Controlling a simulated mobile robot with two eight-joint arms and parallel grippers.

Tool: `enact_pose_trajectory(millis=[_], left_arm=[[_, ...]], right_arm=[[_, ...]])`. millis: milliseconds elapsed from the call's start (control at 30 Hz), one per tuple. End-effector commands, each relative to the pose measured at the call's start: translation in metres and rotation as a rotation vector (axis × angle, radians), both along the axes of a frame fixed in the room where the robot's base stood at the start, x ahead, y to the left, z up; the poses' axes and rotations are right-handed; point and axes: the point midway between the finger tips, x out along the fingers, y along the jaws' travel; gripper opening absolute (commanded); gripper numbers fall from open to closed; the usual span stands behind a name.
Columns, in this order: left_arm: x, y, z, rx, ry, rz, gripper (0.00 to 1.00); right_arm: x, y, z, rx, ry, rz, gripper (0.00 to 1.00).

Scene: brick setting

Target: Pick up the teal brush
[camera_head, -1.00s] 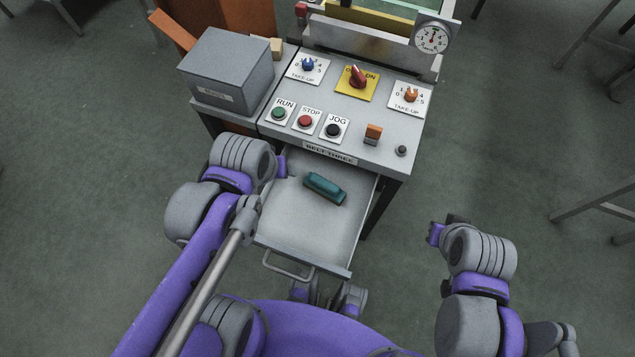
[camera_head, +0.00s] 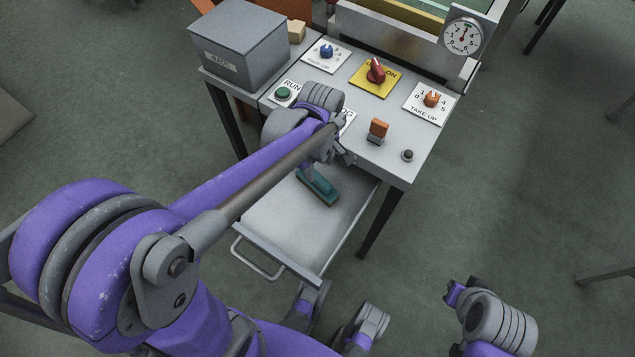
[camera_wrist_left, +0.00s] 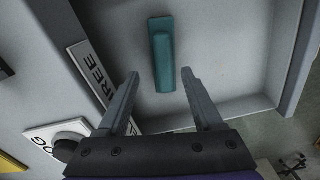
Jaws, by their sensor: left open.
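The teal brush (camera_head: 318,186) lies in the open drawer (camera_head: 285,225) below the control panel. In the left wrist view the brush (camera_wrist_left: 162,54) lies on the pale drawer floor, ahead of and between the two fingers. My left gripper (camera_wrist_left: 157,73) is open with nothing between its fingertips. In the head view my left gripper (camera_head: 341,156) is above the back of the drawer, at the panel's front edge, partly hidden by its own arm. The right gripper (camera_head: 455,292) is off to the lower right, away from the drawer; its fingers are too small to read.
The control panel (camera_head: 388,158) stands behind the drawer, with a yellow switch plate (camera_head: 375,76), an orange switch (camera_head: 377,130) and several buttons. A grey box (camera_head: 240,45) sits at its left. The drawer handle (camera_head: 256,258) sticks out in front. The floor right of the drawer is clear.

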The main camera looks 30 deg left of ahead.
Motion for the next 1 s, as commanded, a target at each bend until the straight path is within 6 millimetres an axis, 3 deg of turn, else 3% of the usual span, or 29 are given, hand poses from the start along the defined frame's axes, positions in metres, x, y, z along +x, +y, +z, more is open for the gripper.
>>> enact_pose_trajectory(millis=[333, 667, 1000], left_arm=[[-0.005, 0.005, -0.046, 0.000, 0.000, -0.001, 0.68], [-0.005, 0.004, -0.052, 0.000, -0.001, -0.002, 0.68], [-0.005, 0.004, -0.052, 0.000, -0.001, -0.002, 0.06]], right_arm=[[0.000, 0.000, -0.016, 0.000, 0.006, 0.000, 0.00], [0.000, 0.000, -0.017, 0.000, 0.006, 0.000, 0.00], [0.000, 0.000, -0.017, 0.000, 0.006, 0.000, 0.00]])
